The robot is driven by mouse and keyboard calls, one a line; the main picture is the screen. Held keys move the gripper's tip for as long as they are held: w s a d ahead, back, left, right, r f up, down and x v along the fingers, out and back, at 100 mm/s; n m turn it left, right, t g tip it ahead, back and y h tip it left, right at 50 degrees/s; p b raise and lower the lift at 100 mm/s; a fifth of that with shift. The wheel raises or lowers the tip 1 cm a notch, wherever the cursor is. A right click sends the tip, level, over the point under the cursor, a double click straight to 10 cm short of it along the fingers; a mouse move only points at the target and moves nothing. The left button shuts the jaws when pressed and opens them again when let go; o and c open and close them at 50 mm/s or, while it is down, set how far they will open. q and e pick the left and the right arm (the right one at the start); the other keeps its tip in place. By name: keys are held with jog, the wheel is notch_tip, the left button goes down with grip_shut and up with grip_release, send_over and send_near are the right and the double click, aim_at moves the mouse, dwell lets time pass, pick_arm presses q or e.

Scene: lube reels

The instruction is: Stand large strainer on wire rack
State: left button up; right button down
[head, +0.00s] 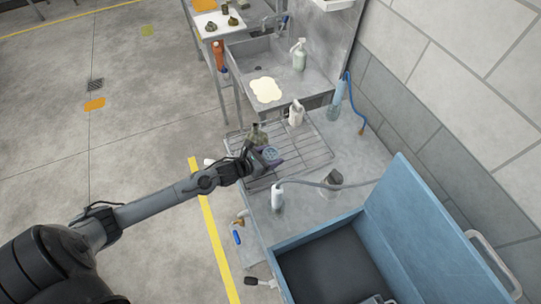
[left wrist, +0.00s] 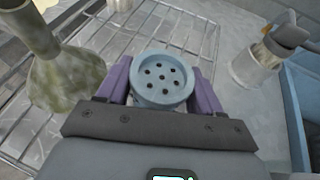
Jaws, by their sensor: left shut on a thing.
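My left gripper (head: 265,157) is over the near part of the wire rack (head: 312,145). In the left wrist view its purple fingers (left wrist: 162,88) are shut on the sides of a light blue round strainer (left wrist: 162,72) with several holes in its face. The strainer shows small at the fingertips in the head view (head: 271,153). The rack's bars (left wrist: 185,28) run behind and beside the strainer. I cannot tell whether the strainer touches the rack; its lower part is hidden by the gripper. My right gripper is not in view.
A mottled olive funnel-like vessel (left wrist: 65,78) stands close beside the gripper, also in the head view (head: 256,136). A clear container with a grey top (head: 332,179) is to the right. A blue open-lidded tub (head: 385,235) is nearer. The rack's right part is clear.

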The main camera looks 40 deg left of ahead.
pick_arm(q)
jog(key=shift+f, duration=0.25)
jog(key=o, duration=1.2)
